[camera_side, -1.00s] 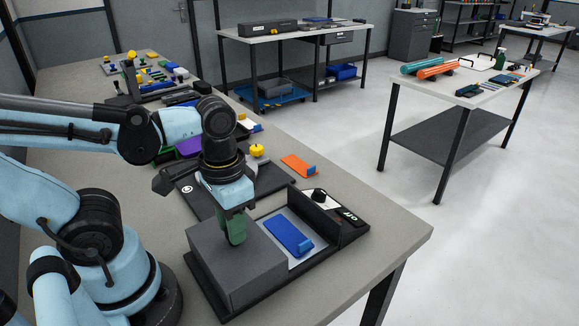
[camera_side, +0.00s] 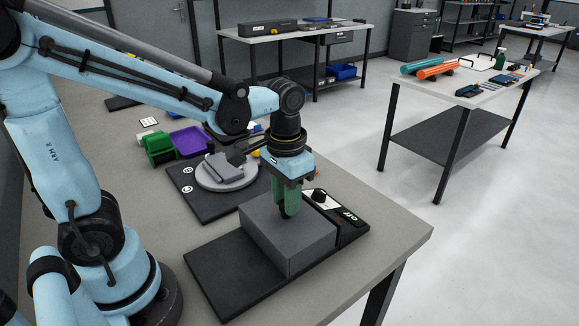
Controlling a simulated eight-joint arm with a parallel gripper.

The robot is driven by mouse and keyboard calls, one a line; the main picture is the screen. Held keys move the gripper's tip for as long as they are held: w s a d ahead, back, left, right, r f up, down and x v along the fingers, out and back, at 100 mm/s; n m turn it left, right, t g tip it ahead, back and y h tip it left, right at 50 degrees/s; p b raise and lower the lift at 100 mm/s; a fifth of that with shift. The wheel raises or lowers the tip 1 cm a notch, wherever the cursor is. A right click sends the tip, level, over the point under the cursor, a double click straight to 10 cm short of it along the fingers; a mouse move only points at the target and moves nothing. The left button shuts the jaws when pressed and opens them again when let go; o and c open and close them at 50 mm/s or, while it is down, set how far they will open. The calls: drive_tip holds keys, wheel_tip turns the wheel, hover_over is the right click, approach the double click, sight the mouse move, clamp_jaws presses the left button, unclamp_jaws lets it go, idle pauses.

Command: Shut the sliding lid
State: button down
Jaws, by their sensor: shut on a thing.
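The sliding lid (camera_side: 288,240) is a dark grey box-shaped cover on a black base (camera_side: 225,280). It sits at the right end of the base, close against the low end piece with a knob (camera_side: 320,196) and a label reading "off". I cannot tell whether a gap is left there. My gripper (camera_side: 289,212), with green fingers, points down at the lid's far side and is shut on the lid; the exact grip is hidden. The pale bed and the blue piece seen earlier are hidden under the lid.
Behind the lid, a round grey turntable (camera_side: 226,174) stands on a black plate (camera_side: 196,200). A purple tray (camera_side: 190,141) and a green block (camera_side: 157,148) lie farther back. The table is bare to the front right.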

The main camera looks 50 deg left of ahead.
drive_tip(key=shift+w, duration=0.5)
drive_tip(key=c, duration=0.8)
unclamp_jaws()
drive_tip(key=shift+c, duration=0.2)
drive_tip(key=shift+s+r, duration=0.1)
wheel_tip(320, 180, up, 12)
drive_tip(key=t, duration=0.7)
hover_over(272, 212)
wheel_tip(272, 212, down, 8)
drive_tip(key=shift+f, duration=0.1)
